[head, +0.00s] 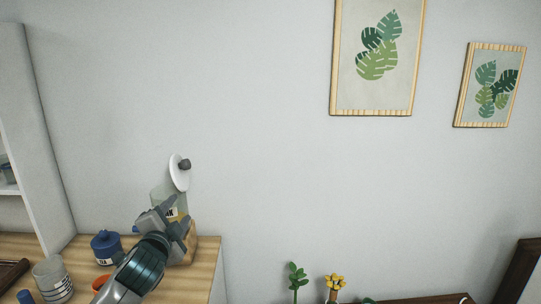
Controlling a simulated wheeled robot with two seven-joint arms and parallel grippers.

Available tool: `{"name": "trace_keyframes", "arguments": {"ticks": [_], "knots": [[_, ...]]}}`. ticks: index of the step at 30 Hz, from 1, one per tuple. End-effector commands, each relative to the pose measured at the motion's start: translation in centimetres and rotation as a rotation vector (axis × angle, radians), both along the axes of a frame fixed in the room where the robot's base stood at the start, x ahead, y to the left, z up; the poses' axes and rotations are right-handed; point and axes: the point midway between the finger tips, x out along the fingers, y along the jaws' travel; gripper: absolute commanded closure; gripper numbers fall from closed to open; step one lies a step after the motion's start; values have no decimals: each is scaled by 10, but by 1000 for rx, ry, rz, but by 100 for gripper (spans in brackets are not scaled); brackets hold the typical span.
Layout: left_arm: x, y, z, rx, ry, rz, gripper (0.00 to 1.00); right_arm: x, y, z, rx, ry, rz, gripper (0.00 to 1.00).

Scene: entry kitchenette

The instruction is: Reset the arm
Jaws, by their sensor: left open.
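My left gripper (178,213) is over the wooden counter at the lower left, its fingers pointing up and away. It is open, with a glass jar (168,192) showing just behind the fingers. I cannot tell whether the fingers touch the jar. The jar has a partly hidden label. A white round lid (178,176) with a dark knob stands tilted, nearly on edge, at the top of the jar. A tan block-like thing (190,246) shows partly behind the gripper. My right gripper is not in view.
On the counter (205,272) stand a blue lidded jar (105,248), a grey canister (52,281) and an orange-rimmed thing (101,281). A white shelf (38,130) rises at the left. Plants (297,278) and a dark wooden edge are lower right. The wall's middle is clear.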

Motion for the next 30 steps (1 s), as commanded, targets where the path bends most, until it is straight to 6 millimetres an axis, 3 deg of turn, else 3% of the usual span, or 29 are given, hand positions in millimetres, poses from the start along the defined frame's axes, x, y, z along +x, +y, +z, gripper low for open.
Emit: {"name": "trace_keyframes", "arguments": {"ticks": [1, 8, 15, 24, 30], "knots": [[-9, -4, -23, -31, 39, 1, 55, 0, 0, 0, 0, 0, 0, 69], [-71, -18, -127, -208, 237, 39, 55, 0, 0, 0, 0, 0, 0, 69], [-160, -28, -226, -397, 461, 121, 55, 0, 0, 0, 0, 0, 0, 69], [-296, -36, -318, -608, 735, 281, 55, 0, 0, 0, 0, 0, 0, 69], [-377, -39, -351, -707, 878, 397, 55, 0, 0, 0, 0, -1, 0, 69]]}}
